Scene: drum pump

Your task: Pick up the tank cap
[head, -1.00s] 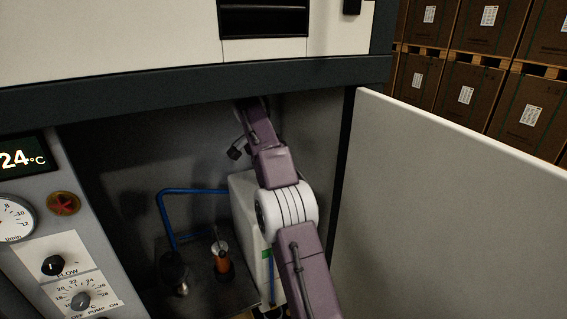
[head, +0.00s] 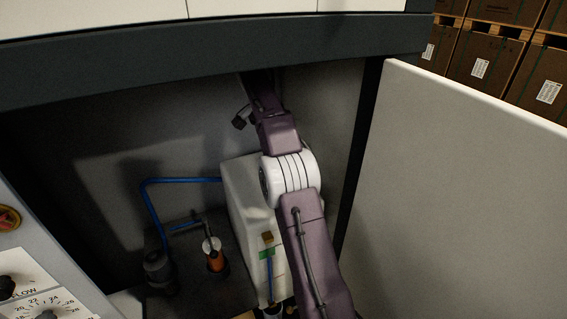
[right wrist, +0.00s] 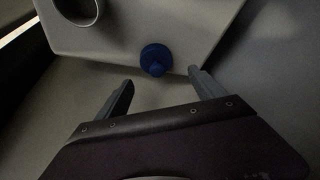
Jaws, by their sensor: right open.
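The tank cap (right wrist: 155,58) is round and dark blue. In the right wrist view it sits at the near edge of the pale tank's top. My right gripper (right wrist: 160,78) is open, with one finger to either side of the cap and the tips slightly short of it. I see no contact. In the head view the white tank (head: 243,200) stands inside the cabinet, partly behind my right arm. The cap and my right gripper are hidden there, behind the arm and the cabinet's upper frame. My left gripper is not in view.
A grey ring-shaped part (right wrist: 78,8) is on the tank top. A blue hose (head: 180,181), an orange-bodied fitting (head: 216,262) and a dark cylinder (head: 158,268) are left of the tank. The cabinet's upper frame (head: 200,62) and open door (head: 460,190) bound the space.

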